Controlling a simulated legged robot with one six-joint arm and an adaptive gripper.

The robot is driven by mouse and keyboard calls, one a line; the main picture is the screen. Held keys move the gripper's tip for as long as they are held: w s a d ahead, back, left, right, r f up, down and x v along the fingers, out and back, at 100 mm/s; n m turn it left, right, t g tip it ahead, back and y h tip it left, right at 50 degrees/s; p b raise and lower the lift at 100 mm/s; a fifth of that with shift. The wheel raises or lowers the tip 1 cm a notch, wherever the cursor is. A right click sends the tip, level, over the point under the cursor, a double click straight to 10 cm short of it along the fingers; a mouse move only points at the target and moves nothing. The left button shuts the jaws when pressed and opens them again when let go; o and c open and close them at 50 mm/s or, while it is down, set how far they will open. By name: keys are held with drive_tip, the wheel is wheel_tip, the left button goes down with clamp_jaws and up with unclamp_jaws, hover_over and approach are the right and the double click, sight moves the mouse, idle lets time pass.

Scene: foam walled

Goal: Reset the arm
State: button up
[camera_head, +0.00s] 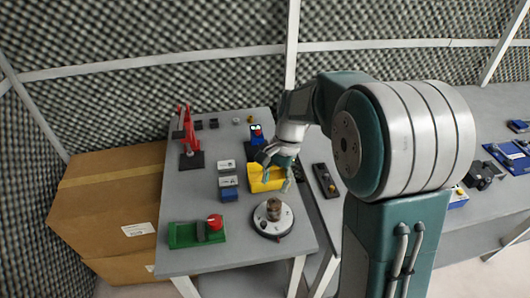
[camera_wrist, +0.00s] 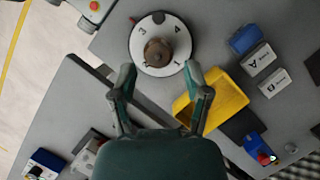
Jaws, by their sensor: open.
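My gripper (camera_head: 279,169) is open and empty, held above the grey table (camera_head: 195,257) near the yellow bin (camera_head: 258,184). In the wrist view my gripper (camera_wrist: 158,82) has its two fingers spread apart. The round white dial (camera_wrist: 138,54) with a brown knob (camera_wrist: 158,52) and printed numbers lies beyond the fingertips there. The yellow bin (camera_wrist: 222,95) is just right of the right finger. In the head view the dial (camera_head: 264,224) stands in front of the gripper. My arm covers part of the table's right side.
A green box with a red button (camera_head: 215,222) is at the front left. A red stand (camera_head: 190,140) is at the back left, and blue and white blocks (camera_head: 228,182) are mid-table. A cardboard box (camera_head: 110,190) stands left. Another table with several items is right.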

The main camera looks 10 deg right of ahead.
drive_tip(key=s+d+r+n+t+h, duration=0.1)
drive_tip(key=s+r+n+t, duration=0.3)
drive_tip(key=s, duration=0.5)
drive_tip(key=s+d+r+n+t+h, duration=0.2)
drive_tip(key=s+r+n+t, duration=0.2)
drive_tip(key=s+r, duration=0.3)
drive_tip(key=shift+s+d+r+n+t, duration=0.25)
drive_tip(key=shift+s+r+n+t, duration=0.2)
drive_tip(key=shift+s, duration=0.45)
drive_tip(key=shift+w+f, duration=0.1)
idle(0.8)
